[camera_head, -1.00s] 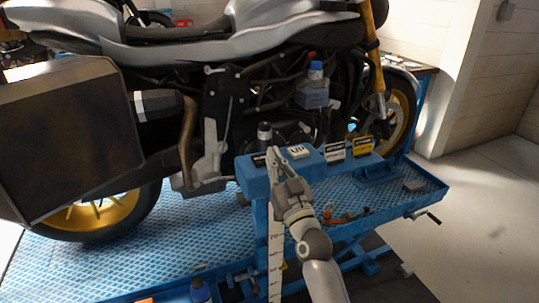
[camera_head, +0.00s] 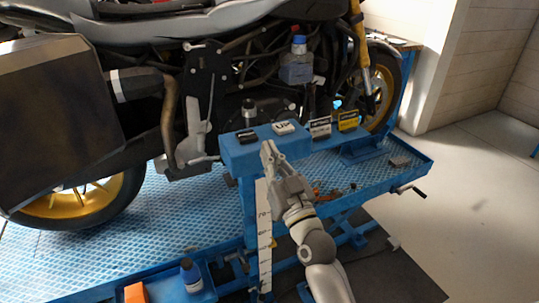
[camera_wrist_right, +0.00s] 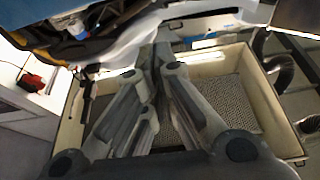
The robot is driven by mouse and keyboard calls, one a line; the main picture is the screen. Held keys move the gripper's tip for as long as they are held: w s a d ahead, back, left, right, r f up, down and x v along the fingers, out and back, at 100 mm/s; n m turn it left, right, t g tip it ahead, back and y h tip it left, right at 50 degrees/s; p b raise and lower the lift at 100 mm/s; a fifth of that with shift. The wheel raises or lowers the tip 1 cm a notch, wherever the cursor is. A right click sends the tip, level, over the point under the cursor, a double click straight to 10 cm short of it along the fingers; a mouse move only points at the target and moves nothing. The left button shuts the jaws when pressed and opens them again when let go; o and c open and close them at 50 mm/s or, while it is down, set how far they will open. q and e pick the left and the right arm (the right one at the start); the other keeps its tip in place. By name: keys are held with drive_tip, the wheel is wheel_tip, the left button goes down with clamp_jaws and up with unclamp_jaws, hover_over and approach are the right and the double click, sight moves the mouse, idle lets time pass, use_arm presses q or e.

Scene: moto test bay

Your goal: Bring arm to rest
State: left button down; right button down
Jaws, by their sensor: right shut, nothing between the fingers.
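My right arm comes in from the bottom of the head view, and its grey gripper (camera_head: 268,147) points up and left in front of the blue block (camera_head: 239,156) of the lift control post. The gripper is shut and holds nothing. In the right wrist view the shut fingers (camera_wrist_right: 155,50) meet in the middle, in front of a pale-rimmed tray (camera_wrist_right: 218,66) with a textured floor. I cannot tell whether the fingertips touch the blue block. My left gripper is out of view.
A silver motorcycle (camera_head: 210,25) with a black side case (camera_head: 60,120) stands on a blue lift platform (camera_head: 130,240). A white button marked UP (camera_head: 284,127) and small labelled signs (camera_head: 320,128) sit on the blue ledge. Open floor lies at the right.

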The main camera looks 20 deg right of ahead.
drive_tip(key=a+f+g, duration=0.3)
drive_tip(key=f+g, duration=0.5)
drive_tip(key=f, duration=2.5)
drive_tip(key=s+f+n+g, duration=0.1)
drive_tip(key=s+f+g, duration=0.2)
drive_tip(key=s+f, duration=0.6)
drive_tip(key=s+f+g, duration=0.2)
drive_tip(key=s+f, duration=0.3)
drive_tip(key=f, duration=0.7)
drive_tip(key=s+d+f+g, duration=0.1)
drive_tip(key=s+f+g, duration=0.1)
drive_tip(key=s+f, duration=0.4)
drive_tip(key=s+d+f+g, duration=0.2)
drive_tip(key=s+f, duration=0.4)
drive_tip(key=s, duration=1.1)
drive_tip(key=s+d+f+n+g, duration=0.1)
drive_tip(key=s+f+g, duration=0.3)
drive_tip(key=s, duration=0.7)
drive_tip(key=shift+s+d+f+h, duration=0.15)
drive_tip(key=shift+d+f+h, duration=0.2)
drive_tip(key=shift+f, duration=0.55)
